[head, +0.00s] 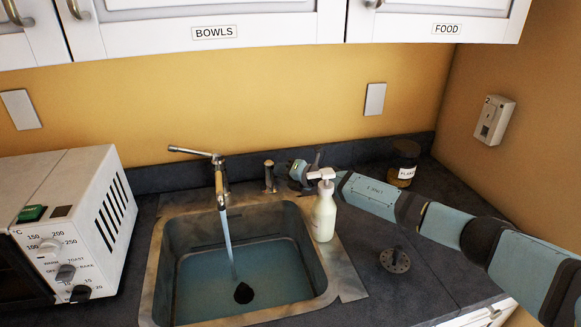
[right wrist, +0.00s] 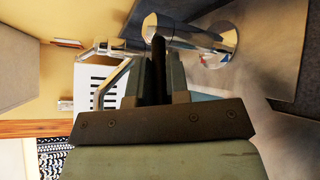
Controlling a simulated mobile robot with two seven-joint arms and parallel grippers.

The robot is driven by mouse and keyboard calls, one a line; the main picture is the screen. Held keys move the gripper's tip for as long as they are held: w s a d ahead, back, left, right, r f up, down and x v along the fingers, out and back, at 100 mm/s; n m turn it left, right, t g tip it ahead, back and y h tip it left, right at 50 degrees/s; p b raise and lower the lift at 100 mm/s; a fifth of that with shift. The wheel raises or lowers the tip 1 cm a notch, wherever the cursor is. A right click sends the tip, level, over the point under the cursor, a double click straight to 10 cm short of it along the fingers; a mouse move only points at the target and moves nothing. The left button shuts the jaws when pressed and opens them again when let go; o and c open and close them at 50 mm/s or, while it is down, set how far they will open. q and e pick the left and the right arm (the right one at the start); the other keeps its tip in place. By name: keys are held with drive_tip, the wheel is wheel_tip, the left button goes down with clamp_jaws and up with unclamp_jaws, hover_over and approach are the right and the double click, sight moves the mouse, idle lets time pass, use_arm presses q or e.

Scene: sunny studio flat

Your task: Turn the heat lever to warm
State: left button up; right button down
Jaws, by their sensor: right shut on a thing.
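The heat lever (right wrist: 158,52) shows as a dark bar between my right gripper's fingers in the right wrist view, reaching to a short chrome post. That post (head: 269,177) stands right of the tap in the head view; its handle is hard to make out there. My right gripper (head: 294,173) is beside the post, partly behind the soap bottle, and it also shows in the right wrist view (right wrist: 157,85). It is shut on the lever. The tap (head: 220,178) runs water into the sink (head: 160,255). I cannot read any warm mark at the lever. My left gripper is out of view.
A white pump bottle (head: 324,215) stands at the sink's right rim, close in front of my right gripper. A dark-lidded jar (head: 402,170) is behind my forearm, and a round drain strainer (head: 394,260) lies on the counter. A toaster oven (head: 75,215) stands at left.

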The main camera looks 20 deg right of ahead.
drive_tip(key=c, duration=1.1)
unclamp_jaws()
drive_tip(key=p+v, duration=0.1)
drive_tip(key=v, duration=1.2)
drive_tip(key=shift+s+d, duration=0.2)
drive_tip(key=shift+s, duration=0.15)
drive_tip(key=shift+r, duration=0.1)
drive_tip(key=shift+c, duration=0.2)
